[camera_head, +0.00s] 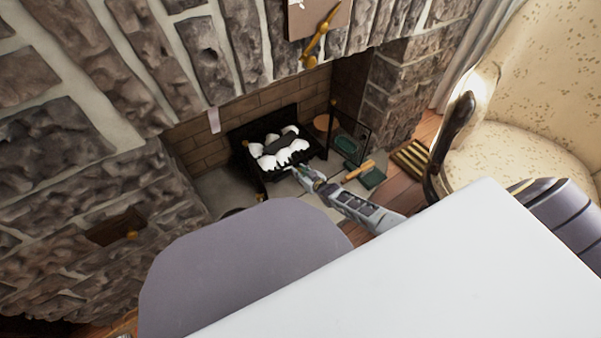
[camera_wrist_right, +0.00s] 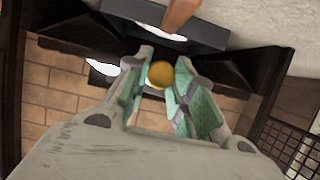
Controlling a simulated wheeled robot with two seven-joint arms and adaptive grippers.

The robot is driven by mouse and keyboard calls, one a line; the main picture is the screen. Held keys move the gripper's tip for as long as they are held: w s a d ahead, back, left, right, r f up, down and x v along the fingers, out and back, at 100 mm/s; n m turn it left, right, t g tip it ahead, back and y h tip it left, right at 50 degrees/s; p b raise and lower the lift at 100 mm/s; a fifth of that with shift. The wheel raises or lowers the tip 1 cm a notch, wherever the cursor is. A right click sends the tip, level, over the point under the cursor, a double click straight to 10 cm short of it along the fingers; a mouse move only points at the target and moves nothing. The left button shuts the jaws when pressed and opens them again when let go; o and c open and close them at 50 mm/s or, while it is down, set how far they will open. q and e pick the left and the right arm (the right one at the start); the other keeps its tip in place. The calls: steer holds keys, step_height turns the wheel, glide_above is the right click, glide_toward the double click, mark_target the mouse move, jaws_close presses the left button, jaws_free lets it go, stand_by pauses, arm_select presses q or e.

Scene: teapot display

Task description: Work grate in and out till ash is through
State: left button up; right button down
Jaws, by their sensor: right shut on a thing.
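The black grate (camera_head: 239,134) stands in the fireplace with white, ash-like lumps (camera_head: 283,157) and a dark piece on it. My right gripper (camera_head: 303,177) reaches to its front right side. In the right wrist view, my right gripper's green-padded fingers (camera_wrist_right: 160,88) are shut on a round brass knob (camera_wrist_right: 160,74), with the black grate (camera_wrist_right: 235,70) behind. The gripper hides how the knob joins the grate. My left gripper is not in view.
A mesh screen (camera_head: 361,131) and a green pan (camera_head: 373,178) with a wooden handle (camera_head: 360,170) are right of the grate. A cream armchair (camera_head: 520,140) stands further right. Stone wall (camera_head: 60,150) closes off the left. A small wooden door (camera_head: 113,227) has a brass knob.

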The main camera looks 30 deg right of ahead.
steer(key=shift+s+d+p, duration=0.15)
steer(key=shift+s+p, duration=0.65)
steer(key=shift+s, duration=0.4)
steer(key=shift+s+f+p, duration=0.1)
steer(key=shift+s+p, duration=0.45)
steer(key=shift+s, duration=0.4)
steer(key=c, duration=1.6)
jaws_free()
steer(key=shift+c, duration=0.2)
steer(key=o, duration=0.5)
steer(key=shift+s+d, duration=0.1)
steer(key=shift+d, duration=0.05)
steer(key=shift+c, duration=0.2)
